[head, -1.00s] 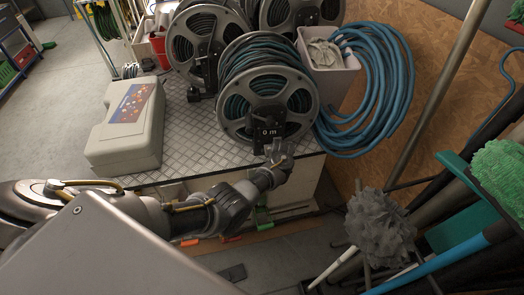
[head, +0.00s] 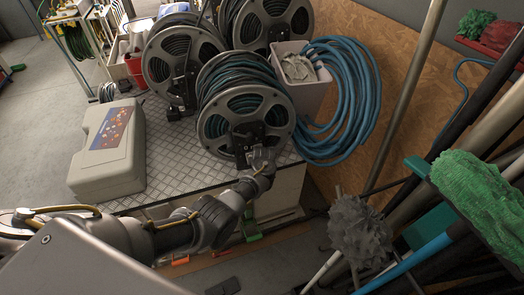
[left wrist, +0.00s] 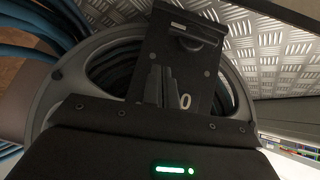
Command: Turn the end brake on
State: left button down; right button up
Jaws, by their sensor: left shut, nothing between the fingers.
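The nearest hose reel (head: 285,112), grey-rimmed with dark green hose, stands upright at the front edge of the metal-topped bench. A black plate sits at its hub; in the left wrist view this plate (left wrist: 205,62) shows a small lever-like piece (left wrist: 188,38) near its top and a white "0". I cannot tell for sure which part is the brake. My left gripper (head: 262,158) is shut and empty, right in front of the plate, hiding part of it. In the left wrist view its fingers (left wrist: 161,72) overlap the plate beside the "0"; contact is unclear. My right gripper is not in view.
Two more reels (head: 160,62) (head: 296,14) stand behind. A beige case (head: 100,165) lies on the bench (head: 165,185) at left. A pale bin (head: 312,98) and coiled blue hose (head: 355,100) are at right. Mops and poles (head: 360,235) crowd the right side.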

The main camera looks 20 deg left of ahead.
pick_arm(q)
jog(key=v, duration=1)
jog(key=shift+d+r+p, duration=0.25)
jog(key=shift+r+p, duration=0.1)
jog(key=shift+r, duration=0.15)
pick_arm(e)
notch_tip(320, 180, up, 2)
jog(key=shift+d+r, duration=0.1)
pick_arm(q)
jog(key=shift+w, duration=0.1)
